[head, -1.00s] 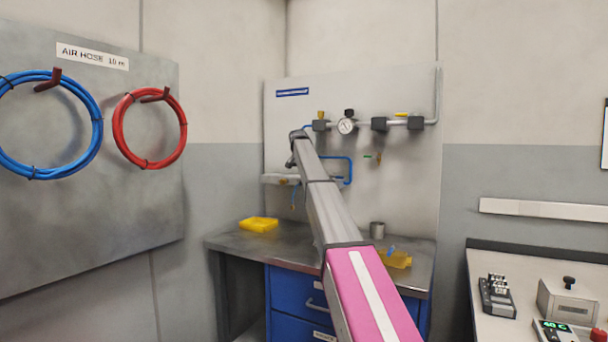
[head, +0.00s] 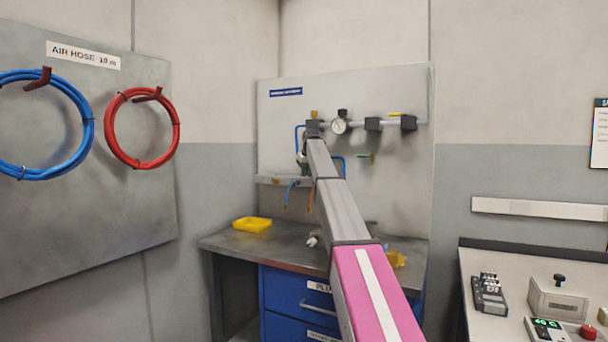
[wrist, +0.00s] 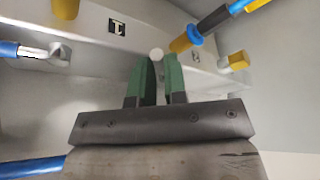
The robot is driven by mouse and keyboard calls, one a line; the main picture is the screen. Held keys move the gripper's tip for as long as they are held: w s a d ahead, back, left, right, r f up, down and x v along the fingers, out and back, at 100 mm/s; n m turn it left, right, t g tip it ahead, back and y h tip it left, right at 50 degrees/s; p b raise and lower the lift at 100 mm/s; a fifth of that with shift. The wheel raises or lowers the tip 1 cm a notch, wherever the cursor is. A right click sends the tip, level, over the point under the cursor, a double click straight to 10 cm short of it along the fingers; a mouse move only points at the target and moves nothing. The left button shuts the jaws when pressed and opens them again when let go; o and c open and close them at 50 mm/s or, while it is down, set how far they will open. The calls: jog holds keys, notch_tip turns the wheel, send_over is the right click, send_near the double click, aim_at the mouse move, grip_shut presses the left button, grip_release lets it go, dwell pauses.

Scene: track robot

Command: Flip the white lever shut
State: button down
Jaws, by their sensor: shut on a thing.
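The white lever shows in the wrist view as a small pale round end (wrist: 157,54) between my fingertips. The rest of it is hidden by the fingers. My gripper (wrist: 157,64) has two green fingers, close together and shut on this lever, just under a pale shelf-like bracket (wrist: 195,75). In the head view the far end of my arm reaches the left part of the pipe panel (head: 390,185). My gripper and the lever are largely hidden there behind the arm, so the lever's angle cannot be told.
In the wrist view, a blue-and-yellow fitting (wrist: 190,40) is close right of the fingertips, and a metal fitting (wrist: 50,54) is at left. In the head view, a pressure gauge (head: 339,127) sits on the pipe.

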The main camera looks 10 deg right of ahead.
jog(key=shift+w+d+n, duration=0.1)
jog(key=shift+d+n, duration=0.15)
jog(key=shift+n, duration=0.35)
jog(key=shift+y, duration=0.3)
jog(key=c, duration=1.2)
grip_release()
jog(key=shift+o, duration=0.2)
jog(key=shift+r, duration=0.1)
jog(key=v, duration=1)
jog(key=shift+r, duration=0.35)
